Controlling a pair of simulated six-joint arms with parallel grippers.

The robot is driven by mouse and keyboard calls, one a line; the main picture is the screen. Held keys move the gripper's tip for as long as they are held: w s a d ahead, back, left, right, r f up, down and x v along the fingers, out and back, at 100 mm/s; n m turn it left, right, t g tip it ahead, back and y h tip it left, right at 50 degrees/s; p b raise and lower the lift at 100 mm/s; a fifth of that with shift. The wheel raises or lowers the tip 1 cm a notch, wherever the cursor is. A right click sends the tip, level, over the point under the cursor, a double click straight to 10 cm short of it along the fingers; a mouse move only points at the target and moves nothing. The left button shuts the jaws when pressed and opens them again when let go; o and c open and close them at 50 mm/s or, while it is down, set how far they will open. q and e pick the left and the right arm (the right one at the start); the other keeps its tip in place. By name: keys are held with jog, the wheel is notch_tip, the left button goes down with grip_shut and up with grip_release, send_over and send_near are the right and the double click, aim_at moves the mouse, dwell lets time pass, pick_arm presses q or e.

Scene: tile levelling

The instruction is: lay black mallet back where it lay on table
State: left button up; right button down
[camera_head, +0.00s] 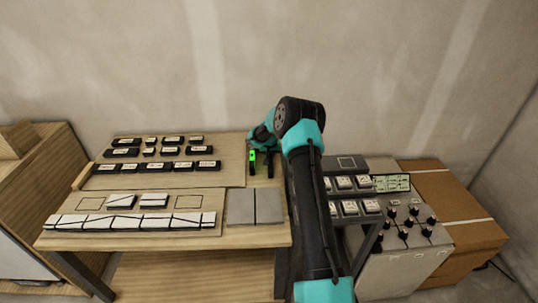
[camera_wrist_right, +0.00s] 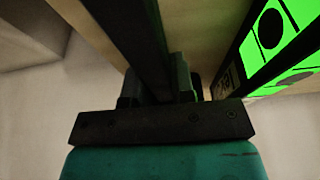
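The wooden table (camera_head: 180,241) stands below. My left gripper is not in view.
Several black labelled blocks (camera_head: 164,166) stand in rows on the brown board. A row of white tiles (camera_head: 130,222) lies in front, beside a grey slab (camera_head: 254,207). My right arm covers the table's right side. A grey case with dark knobs (camera_head: 403,262) and a cardboard box (camera_head: 450,205) stand right.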

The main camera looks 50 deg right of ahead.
jog(key=c, duration=0.9)
grip_release()
jog(key=v, duration=1.7)
jog(key=shift+s+a+r, duration=0.1)
jog(key=shift+r, duration=0.05)
